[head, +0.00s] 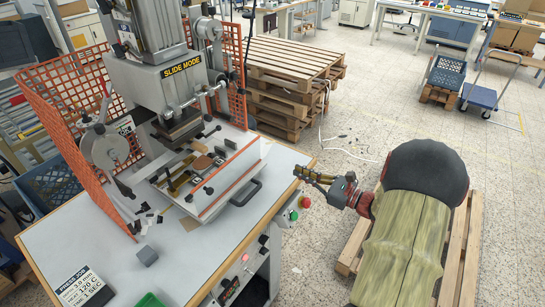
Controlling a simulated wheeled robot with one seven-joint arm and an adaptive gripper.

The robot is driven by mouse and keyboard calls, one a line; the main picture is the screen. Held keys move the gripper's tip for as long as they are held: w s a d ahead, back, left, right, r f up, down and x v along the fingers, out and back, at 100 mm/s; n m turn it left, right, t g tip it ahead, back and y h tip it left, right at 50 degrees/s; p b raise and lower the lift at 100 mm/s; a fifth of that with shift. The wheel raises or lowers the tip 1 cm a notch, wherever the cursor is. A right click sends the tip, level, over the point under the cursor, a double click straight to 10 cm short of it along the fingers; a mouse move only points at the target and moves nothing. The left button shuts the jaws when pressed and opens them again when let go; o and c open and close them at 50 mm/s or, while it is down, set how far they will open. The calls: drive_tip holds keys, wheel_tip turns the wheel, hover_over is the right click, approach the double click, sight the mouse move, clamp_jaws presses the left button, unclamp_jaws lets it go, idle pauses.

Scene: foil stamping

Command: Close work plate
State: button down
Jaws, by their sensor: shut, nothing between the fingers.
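The foil press (155,80) stands on a white-topped table, with a "SLIDE MODE" label on its head. Its work plate (228,178) is at the base, its front edge and orange strip extending out in front of the press head. A black handle (246,192) is on the plate's front side. My gripper (299,172) is right of the plate and handle, near the table's right edge, apart from both. Its fingers are shut with nothing seen between them. The plate's far part is hidden under the press head.
Orange mesh guards (75,130) flank the press. A red knob and green button (299,207) are at the table's right corner. A grey cube (147,256) and dark scraps lie on the tabletop.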

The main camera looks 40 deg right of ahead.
drive_tip(key=m, duration=0.1)
drive_tip(key=b, duration=0.3)
approach(258, 154)
drive_tip(key=x, duration=0.6)
drive_tip(key=shift+w+d+f, duration=0.1)
drive_tip(key=shift+f, duration=0.05)
drive_tip(key=shift+w, duration=0.35)
drive_tip(key=x, duration=0.8)
drive_tip(key=shift+w, duration=0.1)
